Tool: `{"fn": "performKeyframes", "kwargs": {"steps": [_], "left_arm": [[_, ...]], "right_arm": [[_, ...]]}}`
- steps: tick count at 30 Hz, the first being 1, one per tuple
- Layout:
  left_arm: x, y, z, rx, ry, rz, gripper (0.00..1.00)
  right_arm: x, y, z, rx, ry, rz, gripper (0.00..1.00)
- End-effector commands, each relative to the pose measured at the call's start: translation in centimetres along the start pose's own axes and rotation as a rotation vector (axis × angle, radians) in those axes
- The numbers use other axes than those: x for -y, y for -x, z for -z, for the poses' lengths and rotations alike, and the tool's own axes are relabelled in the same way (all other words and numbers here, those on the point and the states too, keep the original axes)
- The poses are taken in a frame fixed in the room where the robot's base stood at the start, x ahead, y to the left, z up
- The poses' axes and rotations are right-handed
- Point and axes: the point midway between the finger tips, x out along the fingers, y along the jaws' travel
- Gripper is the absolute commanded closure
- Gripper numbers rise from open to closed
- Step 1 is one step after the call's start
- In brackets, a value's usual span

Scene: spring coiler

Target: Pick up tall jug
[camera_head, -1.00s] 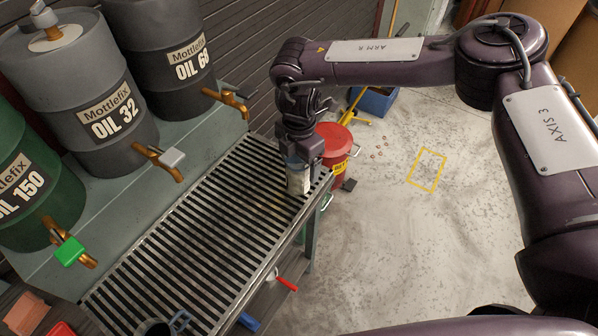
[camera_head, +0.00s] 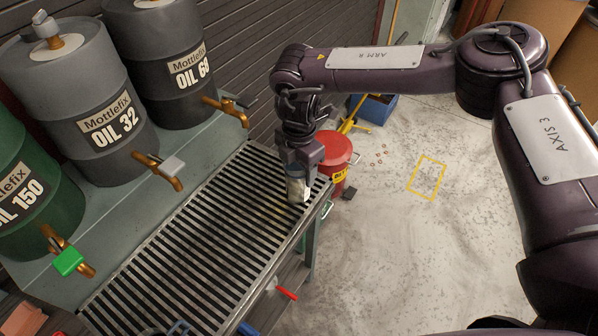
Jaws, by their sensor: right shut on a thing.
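A small pale, partly see-through container with a whitish label, apparently the tall jug (camera_head: 298,189), is upright at the far right end of the slatted drip rack (camera_head: 190,250). My right gripper (camera_head: 301,170) comes down from above and is shut on its upper part, hiding the top. I cannot tell whether its base touches the slats. My left gripper is not in view.
Grey and green oil drums (camera_head: 110,125) with brass taps (camera_head: 165,172) stand on a ledge left of the rack. A red can (camera_head: 335,152) and a blue bin (camera_head: 373,108) are on the floor behind. A dark vessel's rim (camera_head: 178,329) shows at the bottom edge.

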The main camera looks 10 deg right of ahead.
Motion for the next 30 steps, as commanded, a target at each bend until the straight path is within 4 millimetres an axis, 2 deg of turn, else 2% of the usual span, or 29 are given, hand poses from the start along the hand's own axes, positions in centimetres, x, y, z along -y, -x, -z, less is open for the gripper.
{"fn": "performKeyframes", "kwargs": {"steps": [5, 8, 13, 18, 21, 25, 30], "left_arm": [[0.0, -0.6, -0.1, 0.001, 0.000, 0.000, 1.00], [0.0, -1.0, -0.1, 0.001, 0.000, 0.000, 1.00], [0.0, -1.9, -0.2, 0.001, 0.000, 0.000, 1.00], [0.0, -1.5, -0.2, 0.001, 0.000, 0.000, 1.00], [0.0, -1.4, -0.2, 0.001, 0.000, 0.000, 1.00], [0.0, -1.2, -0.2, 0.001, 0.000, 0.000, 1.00], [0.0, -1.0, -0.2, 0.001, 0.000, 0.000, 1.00]], "right_arm": [[-0.1, 2.0, 0.0, 0.000, 0.000, -0.005, 0.82], [-0.2, 3.9, 0.0, -0.001, 0.000, -0.006, 0.82], [-0.1, 8.1, 0.0, 0.000, 0.001, -0.007, 0.82], [-0.1, 12.9, 0.0, 0.005, 0.002, -0.007, 0.82], [-0.1, 15.1, 0.0, 0.004, 0.001, -0.006, 0.82], [-0.1, 17.2, 0.0, 0.003, 0.001, -0.005, 0.82], [0.0, 18.9, 0.0, 0.001, 0.002, -0.003, 0.82]]}}
